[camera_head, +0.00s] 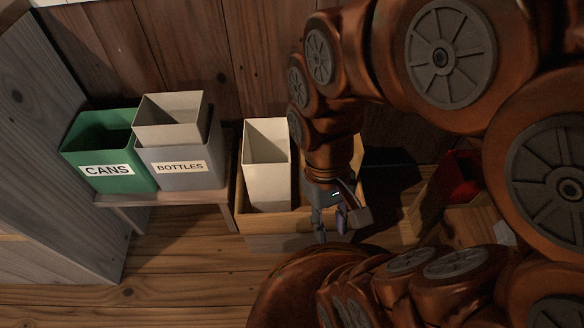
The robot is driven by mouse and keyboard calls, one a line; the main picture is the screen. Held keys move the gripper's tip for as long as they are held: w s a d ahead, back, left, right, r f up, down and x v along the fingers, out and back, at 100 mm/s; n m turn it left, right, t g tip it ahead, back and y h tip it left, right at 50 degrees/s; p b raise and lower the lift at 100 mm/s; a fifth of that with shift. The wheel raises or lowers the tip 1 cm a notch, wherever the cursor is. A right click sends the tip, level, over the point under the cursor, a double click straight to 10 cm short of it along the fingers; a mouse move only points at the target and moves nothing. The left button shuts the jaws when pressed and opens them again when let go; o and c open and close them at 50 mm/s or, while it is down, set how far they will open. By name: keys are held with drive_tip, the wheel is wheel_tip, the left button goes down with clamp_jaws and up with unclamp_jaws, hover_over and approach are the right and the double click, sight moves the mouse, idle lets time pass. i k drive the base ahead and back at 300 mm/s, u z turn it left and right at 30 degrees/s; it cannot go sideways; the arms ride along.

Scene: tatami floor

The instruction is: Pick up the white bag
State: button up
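A tall white open-topped container (268,178), which looks like the white bag, stands upright in a wooden crate (262,226) at the middle. A second pale, open-topped container (170,134) sits on the grey bottles bin at the left; I cannot tell for certain which one is the bag. My gripper (331,224) points down just right of the tall white container, near the crate's front. Its two fingers show apart with nothing visible between them. The right part of the crate is hidden behind my arm.
A green bin labelled CANS (104,170) and a grey bin labelled BOTTLES (180,167) stand on a low wooden bench (166,197). A red object (461,180) sits in a box at the right. The wooden floor (180,265) at the front left is clear.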

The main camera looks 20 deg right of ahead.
sight(266, 161)
drive_tip(key=u, duration=2.45)
drive_tip(key=i, duration=1.95)
drive_tip(key=z, duration=3.6)
